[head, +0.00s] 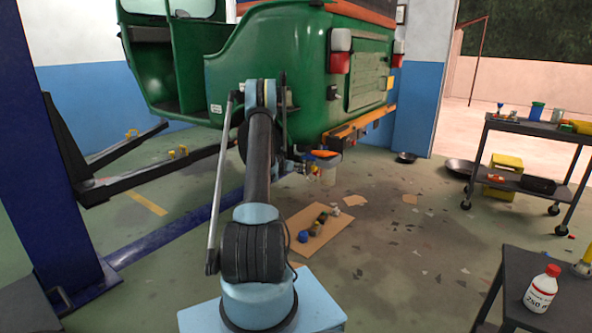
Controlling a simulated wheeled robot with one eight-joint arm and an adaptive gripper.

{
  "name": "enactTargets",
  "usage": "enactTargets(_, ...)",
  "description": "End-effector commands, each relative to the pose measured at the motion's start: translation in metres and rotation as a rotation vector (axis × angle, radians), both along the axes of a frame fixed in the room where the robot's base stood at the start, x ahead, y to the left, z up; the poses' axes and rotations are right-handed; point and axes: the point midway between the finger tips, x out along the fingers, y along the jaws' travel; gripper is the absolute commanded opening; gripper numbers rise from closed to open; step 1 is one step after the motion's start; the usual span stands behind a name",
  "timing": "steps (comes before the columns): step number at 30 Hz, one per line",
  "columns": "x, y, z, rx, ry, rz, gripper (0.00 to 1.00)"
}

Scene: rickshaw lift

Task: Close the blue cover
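A green rickshaw (285,70) is raised on the lift, its rear facing right. I cannot make out a blue cover for certain on it. My arm reaches up and forward from the light blue base and hides part of the rickshaw's lower side. Beyond the arm, under the rickshaw's rear corner, is a cluster of small dark, blue and orange parts. My gripper seems to be among them, but it is too small and hidden to tell its fingers. An orange piece (325,153) sits there above a pale container (327,175).
A cardboard sheet (300,246) with several small parts lies on the floor. A blue lift post (45,170) stands left, with lift arms (135,180). A tool cart (540,125) and a table with a white bottle (541,289) stand right. Floor between is mostly free.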

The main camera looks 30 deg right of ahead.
Motion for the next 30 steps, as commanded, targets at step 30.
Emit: enactTargets(30, -0.049, 0.099, 0.045, 0.0, 0.001, 0.0, 0.49)
